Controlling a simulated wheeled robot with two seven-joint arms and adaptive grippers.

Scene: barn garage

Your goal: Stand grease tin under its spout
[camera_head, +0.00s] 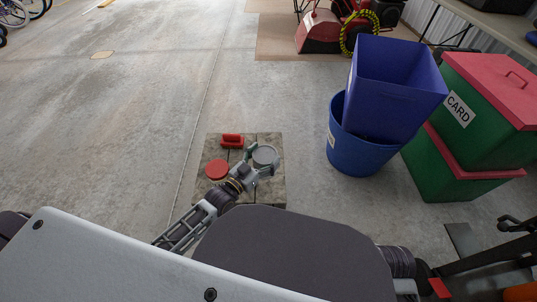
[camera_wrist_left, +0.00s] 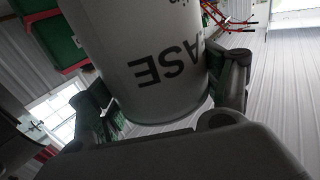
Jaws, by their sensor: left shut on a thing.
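The grease tin (camera_head: 264,155) is a pale grey cylinder, seen from above in the head view. In the left wrist view the tin (camera_wrist_left: 140,45) fills the upper middle, with dark letters ending in "ASE" upside down. My left gripper (camera_head: 262,163) is shut around the tin's sides, one finger on each side. The tin is over the right part of a small square stone-like top (camera_head: 245,190); I cannot tell whether it touches it. A red round disc (camera_head: 216,169) and a red block-like piece (camera_head: 232,140) are on that top. I cannot make out a spout. My right gripper is not in view.
A blue round bin (camera_head: 350,150) holding a blue square bin (camera_head: 395,85) stands to the right. Green crates with red lids (camera_head: 475,115) are stacked beyond them. A red machine (camera_head: 318,32) stands at the back.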

